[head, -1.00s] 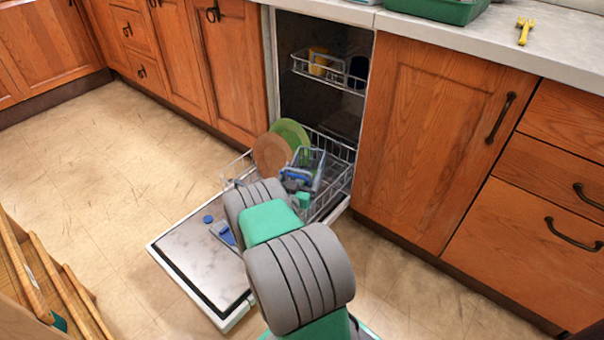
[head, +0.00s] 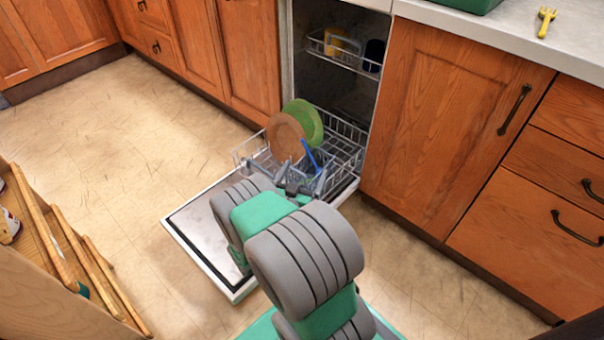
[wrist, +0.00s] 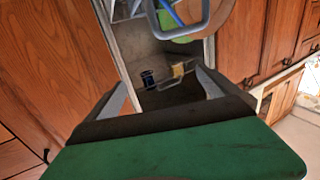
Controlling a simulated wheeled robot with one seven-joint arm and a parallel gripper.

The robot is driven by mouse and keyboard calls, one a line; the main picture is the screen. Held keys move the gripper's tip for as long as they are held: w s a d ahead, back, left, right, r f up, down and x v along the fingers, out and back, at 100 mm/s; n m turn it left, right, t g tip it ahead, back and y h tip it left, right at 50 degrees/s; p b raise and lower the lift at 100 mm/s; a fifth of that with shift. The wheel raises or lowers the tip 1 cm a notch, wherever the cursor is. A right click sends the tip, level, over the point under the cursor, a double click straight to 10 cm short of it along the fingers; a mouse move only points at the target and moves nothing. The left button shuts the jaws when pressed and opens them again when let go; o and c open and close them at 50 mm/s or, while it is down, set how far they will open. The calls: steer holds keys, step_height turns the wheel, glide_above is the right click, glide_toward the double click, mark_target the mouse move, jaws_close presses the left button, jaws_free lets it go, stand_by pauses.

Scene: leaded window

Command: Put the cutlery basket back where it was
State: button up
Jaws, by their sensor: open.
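The cutlery basket (head: 316,167) is in the front part of the lower dishwasher rack (head: 345,150), beside the plates, with a blue utensil sticking up from it. My arm and gripper partly hide it, so I cannot tell how fully it is seated. My gripper (head: 292,183) is at the near side of the basket. In the wrist view, the jaws of my gripper (wrist: 163,88) are apart with nothing between them. A grey loop of the basket (wrist: 205,22) shows beyond the fingers at the top.
A brown plate (head: 285,138) and a green plate (head: 304,118) stand in the lower rack. The open dishwasher door (head: 190,225) lies low in front. The upper rack (head: 345,57) holds a yellow mug and a dark one. A wooden piece of furniture (head: 60,240) is at lower left.

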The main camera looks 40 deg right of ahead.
steer(key=w+a+r+n+g+y+b, duration=0.1)
steer(key=a+r+g+y+b, duration=0.3)
steer(key=a+y, duration=0.6)
steer(key=s+a+r+n+y, duration=0.2)
steer(key=s+a+n, duration=0.1)
steer(key=a, duration=0.4)
steer(key=s+a+r+n+g+y+p, duration=0.1)
steer(key=s+a+n, duration=0.3)
steer(key=a, duration=0.4)
steer(key=s+a+r+n+g+y+p, duration=0.1)
steer(key=s+a+r+n+y, duration=0.2)
steer(key=a, duration=0.4)
steer(key=shift+s+a+r+n, duration=0.3)
steer(key=shift+s+n, duration=0.4)
steer(key=shift+s, duration=0.25)
steer(key=shift+c, duration=0.6)
